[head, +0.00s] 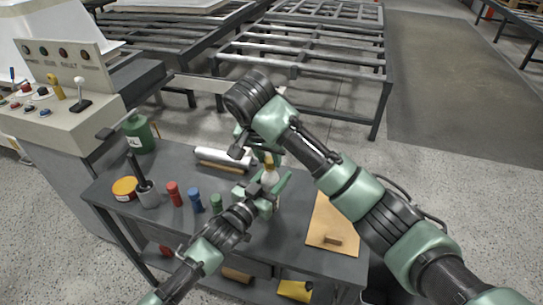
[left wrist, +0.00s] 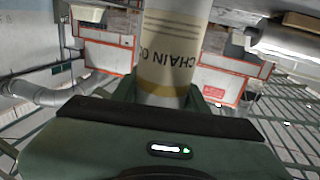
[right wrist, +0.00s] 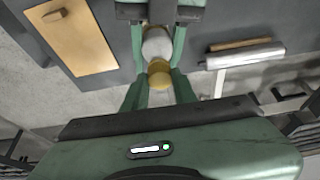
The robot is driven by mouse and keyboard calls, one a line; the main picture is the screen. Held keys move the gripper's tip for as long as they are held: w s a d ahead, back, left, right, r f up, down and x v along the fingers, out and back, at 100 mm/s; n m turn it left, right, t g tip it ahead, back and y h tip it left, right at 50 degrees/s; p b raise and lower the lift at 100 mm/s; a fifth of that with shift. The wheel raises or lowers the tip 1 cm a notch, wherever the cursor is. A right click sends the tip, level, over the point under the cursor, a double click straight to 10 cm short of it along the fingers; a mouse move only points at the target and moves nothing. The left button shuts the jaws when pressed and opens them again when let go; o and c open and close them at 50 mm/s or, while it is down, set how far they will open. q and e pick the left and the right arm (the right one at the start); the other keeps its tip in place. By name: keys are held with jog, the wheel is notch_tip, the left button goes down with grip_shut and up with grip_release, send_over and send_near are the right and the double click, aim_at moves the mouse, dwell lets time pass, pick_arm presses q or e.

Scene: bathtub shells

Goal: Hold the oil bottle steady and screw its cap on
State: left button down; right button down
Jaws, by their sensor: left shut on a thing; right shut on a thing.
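The oil bottle (head: 271,178) stands upright near the middle of the grey table; its pale body with a tan label (left wrist: 172,58) reading "CHAIN O..." fills the left wrist view. My left gripper (head: 264,196) is shut around the bottle's body from the front. The yellow cap (right wrist: 158,76) sits between the fingers of my right gripper (right wrist: 155,88), right at the white top of the bottle (right wrist: 157,44). In the head view my right gripper (head: 262,153) comes down over the bottle from above and partly hides the cap. I cannot tell how far the cap is threaded.
Red (head: 174,193), blue (head: 195,199) and green (head: 216,204) cylinders stand left of the bottle. A cup with a brush (head: 148,195), an orange tin (head: 124,188) and a green can (head: 138,133) are further left. A silvery roll (head: 225,156) lies behind; a wooden board (head: 332,222) lies right.

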jog(key=m, duration=0.2)
jog(key=m+g+h, duration=0.1)
jog(key=m, duration=0.1)
jog(key=m+h, duration=0.1)
jog(key=shift+w+a+r+m+g, duration=0.1)
jog(key=shift+a+m+g, duration=0.2)
jog(key=shift+a+m, duration=0.1)
jog(key=m, duration=0.2)
jog(key=m+g, duration=0.1)
jog(key=m, duration=0.2)
jog(key=shift+w+d+g+h, duration=0.1)
jog(key=shift+w+g+h, duration=0.05)
jog(key=shift+g+h, duration=0.2)
jog(key=c, duration=1.1)
grip_release()
jog(key=shift+r, duration=2.15)
jog(key=shift+c, duration=0.5)
